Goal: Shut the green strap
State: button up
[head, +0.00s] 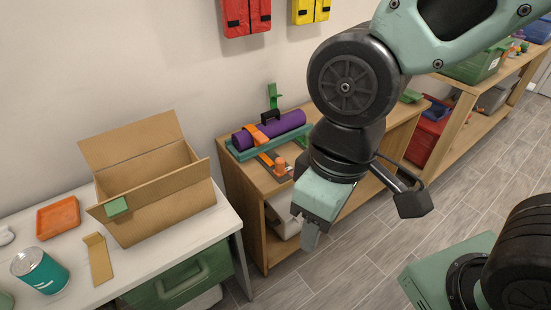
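A green strap (273,96) stands upright behind a purple roll (282,125) on the wooden bench, apart from the roll's top. The roll lies in a long teal cradle (243,154). An orange strap (257,136) lies over the roll's left part. A black piece (270,117) sits at the roll's top, near the green strap's foot. My gripper (310,237) points down in front of the bench, right of and nearer than the roll. Only one grey finger shows clearly, so its opening is unclear. It does not touch the strap.
An orange knob (280,167) stands at the bench front, on a dark plate. A white table (140,275) at left holds an open cardboard box (165,205), an orange tray (58,216) and a teal can (40,270). Another shelf bench (460,125) stands right.

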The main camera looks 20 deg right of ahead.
aim_at(273, 95)
jog(key=i+l+u, duration=0.2)
jog(key=u, duration=0.15)
jog(key=i+l+u, duration=0.2)
jog(key=u, duration=0.15)
jog(key=i+l+u, duration=0.15)
jog(key=l+u, duration=0.2)
